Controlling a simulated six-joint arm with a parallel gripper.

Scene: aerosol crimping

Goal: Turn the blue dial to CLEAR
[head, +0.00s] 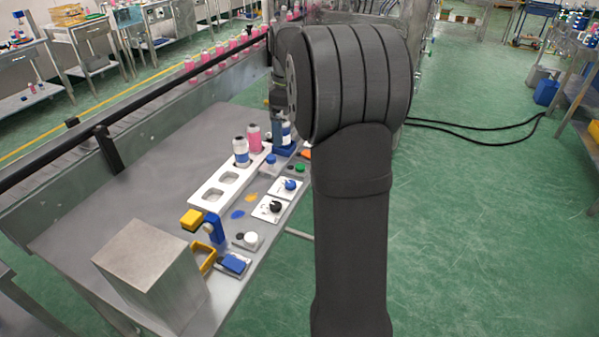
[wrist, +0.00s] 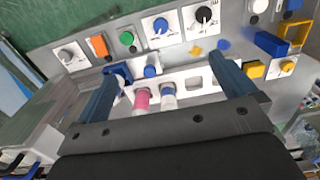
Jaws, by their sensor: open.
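The blue dial (head: 290,185) sits on a white square plate on the steel table, beside my arm in the head view. In the wrist view the blue dial (wrist: 161,27) is near the top middle, beyond my fingertips; its lettering is too small to read. A similar black dial (wrist: 205,15) is to its right, and the black dial (head: 275,206) also shows in the head view. My gripper (wrist: 170,64) is open, its two blue fingers wide apart with nothing gripped. It is apart from the blue dial. My arm hides much of the gripper in the head view.
A white tray (head: 208,196) holds bottles with pink and blue contents. A metal box (head: 150,262) stands at the table's near end.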

